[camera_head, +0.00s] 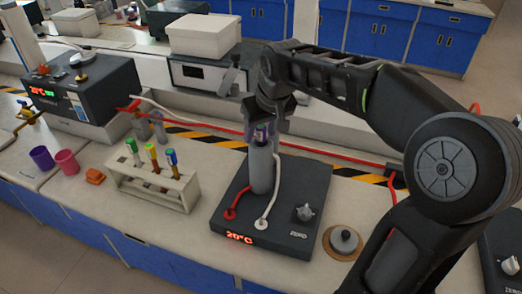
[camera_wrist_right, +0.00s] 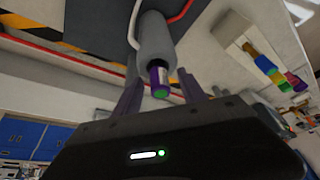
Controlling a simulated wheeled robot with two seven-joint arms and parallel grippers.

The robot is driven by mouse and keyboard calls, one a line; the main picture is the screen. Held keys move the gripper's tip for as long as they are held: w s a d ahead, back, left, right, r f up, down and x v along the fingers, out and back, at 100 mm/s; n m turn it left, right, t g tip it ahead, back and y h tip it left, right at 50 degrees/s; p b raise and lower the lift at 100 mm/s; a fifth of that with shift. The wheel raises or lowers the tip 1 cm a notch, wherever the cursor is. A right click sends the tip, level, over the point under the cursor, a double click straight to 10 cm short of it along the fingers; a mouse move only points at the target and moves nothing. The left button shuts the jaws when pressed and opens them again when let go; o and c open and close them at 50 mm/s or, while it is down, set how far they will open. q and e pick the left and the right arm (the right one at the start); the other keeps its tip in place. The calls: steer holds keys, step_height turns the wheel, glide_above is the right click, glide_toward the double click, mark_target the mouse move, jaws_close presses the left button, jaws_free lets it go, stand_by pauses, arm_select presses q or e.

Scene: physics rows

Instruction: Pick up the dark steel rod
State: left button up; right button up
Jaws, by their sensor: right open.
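I cannot pick out a dark steel rod with certainty. A grey upright cylinder (camera_head: 262,170) stands on a black device (camera_head: 230,212), with a purple-sided, green-ended piece (camera_head: 261,133) at its top. My left gripper is not in view.
A white rack (camera_head: 155,187) with coloured-cap tubes stands left of the device. Purple (camera_head: 42,158) and pink (camera_head: 67,162) cups stand farther left. Red (camera_head: 231,198) and white (camera_head: 268,205) leads meet the device. A round lidded item (camera_head: 344,240) sits at its right.

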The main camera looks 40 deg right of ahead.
jaws_close()
stand_by(0.6)
